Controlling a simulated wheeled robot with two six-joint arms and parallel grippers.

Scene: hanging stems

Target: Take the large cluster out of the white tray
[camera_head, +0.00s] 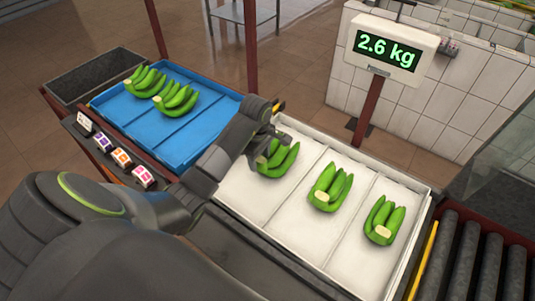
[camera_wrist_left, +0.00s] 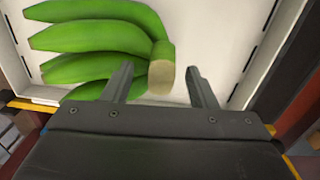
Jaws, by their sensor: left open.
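The white tray (camera_head: 300,208) holds three green banana clusters, one in each section. The left cluster (camera_head: 283,163) is partly hidden behind my left gripper (camera_head: 270,132); the middle cluster (camera_head: 328,188) and right cluster (camera_head: 383,222) show clearly. I cannot tell from size alone which is the large one. In the left wrist view, a cluster (camera_wrist_left: 95,38) of several bananas lies with its pale cut crown (camera_wrist_left: 161,77) just beyond and between the fingertips of my left gripper (camera_wrist_left: 160,72). The fingers are apart and hold nothing. My right gripper is not in view.
A blue tray (camera_head: 190,140) with two clusters stands left of the white tray. A dark bin (camera_head: 95,78) lies behind it. A scale display (camera_head: 386,50) on a post reads 2.6 kg. A roller conveyor (camera_head: 470,262) is at the right. Small label blocks (camera_head: 121,157) line the blue tray's front.

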